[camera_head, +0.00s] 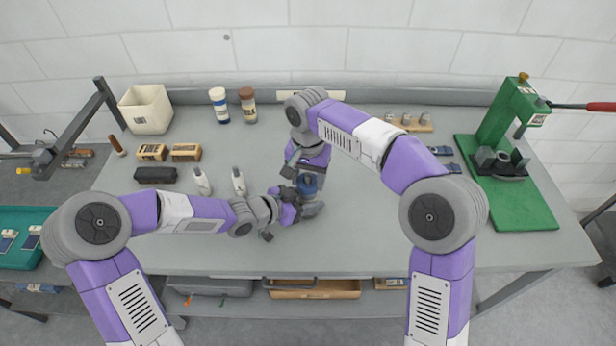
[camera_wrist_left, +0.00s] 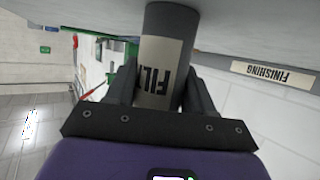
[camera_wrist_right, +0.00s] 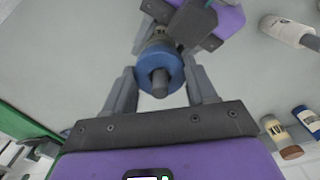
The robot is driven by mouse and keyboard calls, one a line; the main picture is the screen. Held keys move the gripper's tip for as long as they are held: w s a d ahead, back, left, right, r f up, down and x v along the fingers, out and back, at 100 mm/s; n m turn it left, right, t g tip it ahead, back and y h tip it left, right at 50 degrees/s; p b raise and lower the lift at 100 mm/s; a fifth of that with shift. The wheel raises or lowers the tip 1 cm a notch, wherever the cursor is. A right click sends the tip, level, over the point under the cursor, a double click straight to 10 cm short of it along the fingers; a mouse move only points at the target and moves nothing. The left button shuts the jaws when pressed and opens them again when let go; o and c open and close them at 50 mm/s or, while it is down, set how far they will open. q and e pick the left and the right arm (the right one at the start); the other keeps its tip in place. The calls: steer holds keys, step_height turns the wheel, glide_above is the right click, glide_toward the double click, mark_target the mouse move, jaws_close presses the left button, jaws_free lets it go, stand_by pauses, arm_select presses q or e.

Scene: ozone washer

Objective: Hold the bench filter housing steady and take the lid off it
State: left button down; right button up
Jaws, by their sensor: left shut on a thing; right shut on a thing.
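The filter housing (camera_wrist_left: 174,28) is a dark grey cylinder with a pale label, upright on the bench in the middle. My left gripper (camera_head: 306,205) is shut on its body low down; the label partly shows between the fingers in the left wrist view. The blue lid (camera_wrist_right: 158,64), with a grey knob (camera_wrist_right: 160,83) in its centre, shows in the right wrist view and as a small blue patch in the head view (camera_head: 307,182). My right gripper (camera_head: 309,172) is shut on the lid from above, one finger on each side. I cannot tell whether lid and housing still touch.
Two white bottles (camera_head: 239,181) stand just left of my left gripper. Labelled boxes (camera_head: 186,152), a dark case (camera_head: 155,174), jars (camera_head: 219,104) and a cream bin (camera_head: 146,109) are farther left. A green press (camera_head: 505,125) stands at the right. The bench front is clear.

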steer(key=shift+n, duration=0.5)
steer(key=o, duration=1.2)
steer(key=shift+c, duration=0.2)
steer(key=shift+r, duration=2.3)
step_height(320, 180, up, 2)
steer(key=m, duration=0.4)
steer(key=r+m, duration=0.1)
steer(key=m, duration=0.1)
steer(key=shift+r+m, duration=0.1)
steer(key=shift+m, duration=0.2)
steer(key=shift+f, duration=3.9)
